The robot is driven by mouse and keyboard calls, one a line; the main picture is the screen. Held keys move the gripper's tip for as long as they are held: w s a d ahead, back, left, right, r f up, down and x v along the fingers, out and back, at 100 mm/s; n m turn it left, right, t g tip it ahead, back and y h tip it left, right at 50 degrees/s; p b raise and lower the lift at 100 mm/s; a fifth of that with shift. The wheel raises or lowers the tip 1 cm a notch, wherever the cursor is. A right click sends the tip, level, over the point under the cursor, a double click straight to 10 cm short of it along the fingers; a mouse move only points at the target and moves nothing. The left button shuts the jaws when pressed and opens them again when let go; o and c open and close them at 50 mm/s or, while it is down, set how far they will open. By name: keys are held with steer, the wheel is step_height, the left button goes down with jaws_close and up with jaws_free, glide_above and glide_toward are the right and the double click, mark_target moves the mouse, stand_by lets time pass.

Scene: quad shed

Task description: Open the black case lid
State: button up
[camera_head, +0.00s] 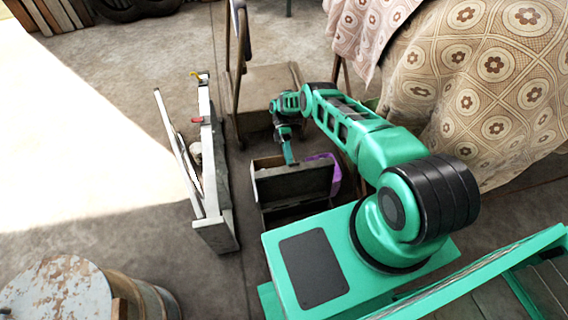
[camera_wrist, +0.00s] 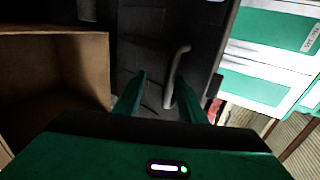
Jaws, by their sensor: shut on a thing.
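The black case (camera_head: 300,187) stands on the floor in front of my base in the head view. Its grey-black upper panel looks tilted, with a darker area below it; I cannot tell clearly how far the lid is raised. In the wrist view, a dark panel (camera_wrist: 140,55) of the case fills the middle and carries a curved grey handle (camera_wrist: 176,68). My gripper (camera_wrist: 163,82) has its two green fingers either side of the handle and is shut on it. In the head view, my gripper (camera_head: 290,160) is at the case's upper edge; its fingertips are too small to make out.
A purple thing (camera_head: 325,160) lies right beside the case. A flat trolley (camera_head: 262,88) is behind, and a cloth-covered table (camera_head: 480,95) at right. A barrel (camera_head: 65,290) stands front left. An open cardboard box (camera_wrist: 55,75) shows in the wrist view.

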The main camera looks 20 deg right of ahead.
mark_target(271, 172)
steer(key=s+a+r, duration=0.2)
steer(key=a+r, duration=0.1)
steer(key=s+a+r, duration=0.1)
steer(key=a+r, duration=0.2)
steer(key=r, duration=0.1)
steer(key=s+a+r, duration=0.2)
steer(key=a+r, duration=0.1)
steer(key=a, duration=0.1)
steer(key=shift+s+a+r, duration=0.1)
steer(key=shift+s+r, duration=0.2)
steer(key=shift+r, duration=0.1)
stand_by(0.4)
